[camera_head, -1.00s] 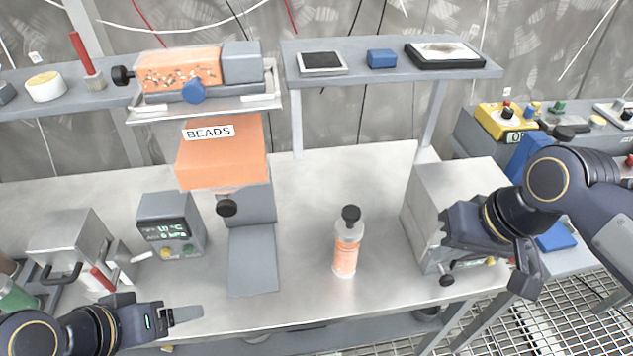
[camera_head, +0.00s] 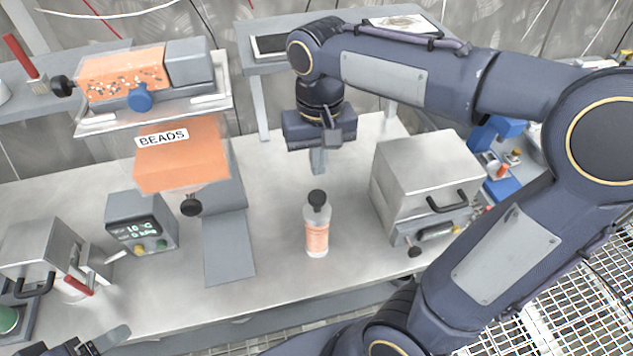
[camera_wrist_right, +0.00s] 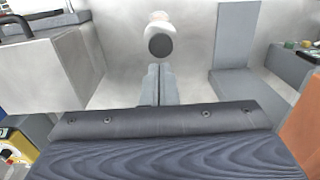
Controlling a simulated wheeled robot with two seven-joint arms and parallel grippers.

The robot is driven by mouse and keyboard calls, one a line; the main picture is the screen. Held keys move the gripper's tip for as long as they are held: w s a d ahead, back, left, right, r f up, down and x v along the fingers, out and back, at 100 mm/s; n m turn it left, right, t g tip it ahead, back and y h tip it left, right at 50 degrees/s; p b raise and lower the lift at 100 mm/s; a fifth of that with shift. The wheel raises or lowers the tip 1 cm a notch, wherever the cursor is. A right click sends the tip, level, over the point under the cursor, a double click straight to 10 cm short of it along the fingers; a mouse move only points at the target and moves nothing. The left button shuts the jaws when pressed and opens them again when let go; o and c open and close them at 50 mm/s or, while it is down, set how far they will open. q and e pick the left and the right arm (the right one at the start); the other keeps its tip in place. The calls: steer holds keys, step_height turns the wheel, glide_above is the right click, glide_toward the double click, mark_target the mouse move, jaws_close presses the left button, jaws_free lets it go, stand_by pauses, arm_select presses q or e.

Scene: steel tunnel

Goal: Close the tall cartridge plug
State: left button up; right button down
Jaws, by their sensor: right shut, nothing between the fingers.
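The tall cartridge (camera_head: 317,238) stands upright on the steel bench, a clear bottle with an orange lower part. Its black round plug (camera_head: 317,198) sits on top; I cannot tell how far it is in. In the right wrist view the plug (camera_wrist_right: 161,45) shows as a dark disc just beyond my fingertips. My right gripper (camera_head: 318,168) points down above and behind the cartridge, apart from it, shut and empty. Its fingers also show in the wrist view (camera_wrist_right: 158,85). My left gripper (camera_head: 105,340) is partly cut off at the lower left; its jaws are unclear.
The orange BEADS hopper (camera_head: 183,160) and its grey stand are left of the cartridge. A steel box with a handle (camera_head: 430,175) stands to the right. A shelf (camera_head: 247,55) is behind my right arm. The bench around the cartridge is clear.

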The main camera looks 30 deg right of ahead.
mark_target(319, 196)
step_height(319, 196, down, 6)
steer(key=shift+f, duration=0.15)
arm_select(q)
steer(key=shift+r, duration=0.1)
arm_select(e)
steer(key=shift+s, duration=0.1)
steer(key=shift+f, duration=0.1)
step_height(319, 196, down, 2)
steer(key=shift+f+b, duration=0.1)
steer(key=shift+b, duration=0.65)
steer(key=shift+s+a, duration=0.1)
steer(key=shift+s, duration=0.1)
arm_select(q)
steer(key=shift+s+f, duration=0.1)
steer(key=shift+f, duration=0.7)
arm_select(e)
steer(key=r+p, duration=0.4)
steer(key=shift+w+r, duration=0.25)
steer(key=shift+w, duration=0.15)
arm_select(q)
steer(key=r, duration=0.3)
steer(key=shift+s+a+r, duration=0.2)
steer(key=shift+s+r, duration=0.2)
arm_select(e)
step_height(319, 196, up, 10)
steer(key=shift+d+r, duration=0.15)
steer(key=shift+d, duration=0.1)
